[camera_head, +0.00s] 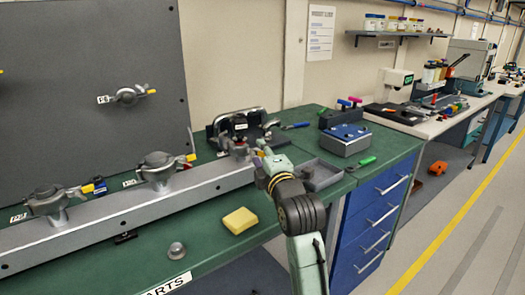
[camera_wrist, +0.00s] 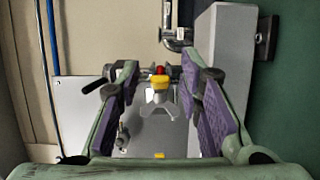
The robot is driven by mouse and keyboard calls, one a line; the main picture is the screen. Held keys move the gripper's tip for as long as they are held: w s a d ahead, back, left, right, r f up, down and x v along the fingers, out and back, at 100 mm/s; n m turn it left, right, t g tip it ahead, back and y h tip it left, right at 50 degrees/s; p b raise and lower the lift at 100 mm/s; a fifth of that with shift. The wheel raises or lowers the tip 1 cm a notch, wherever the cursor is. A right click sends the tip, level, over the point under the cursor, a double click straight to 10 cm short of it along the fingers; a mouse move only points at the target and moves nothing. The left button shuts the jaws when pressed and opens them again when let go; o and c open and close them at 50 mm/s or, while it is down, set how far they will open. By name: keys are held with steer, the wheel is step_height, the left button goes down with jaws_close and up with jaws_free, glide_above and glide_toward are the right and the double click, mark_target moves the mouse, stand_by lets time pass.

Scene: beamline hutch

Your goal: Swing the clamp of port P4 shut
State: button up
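Several grey clamp ports show in the head view. The port clamp (camera_head: 238,143) at the rail's far end is closest to my gripper (camera_head: 262,152), which partly hides it; its label is too small to read. In the wrist view, my gripper (camera_wrist: 160,78) is open, its purple-padded fingers apart. A yellow-tipped handle (camera_wrist: 159,82) with a red top shows between the fingers, seemingly beyond them; contact cannot be told. Whether this clamp is open or shut is unclear. Two more port clamps (camera_head: 157,168) (camera_head: 50,200) sit along the rail, with yellow-tipped levers.
The grey rail (camera_head: 110,215) runs along the green bench (camera_head: 215,255). Behind the near clamp stands a dark rack (camera_head: 215,133). A grey tray (camera_head: 322,176) and blue box (camera_head: 345,142) are to the right. A yellow block (camera_head: 240,221) and clear dome (camera_head: 176,250) lie in front.

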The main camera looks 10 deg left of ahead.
steer(key=shift+w, duration=0.1)
steer(key=shift+c, duration=0.4)
jaws_close()
stand_by(0.5)
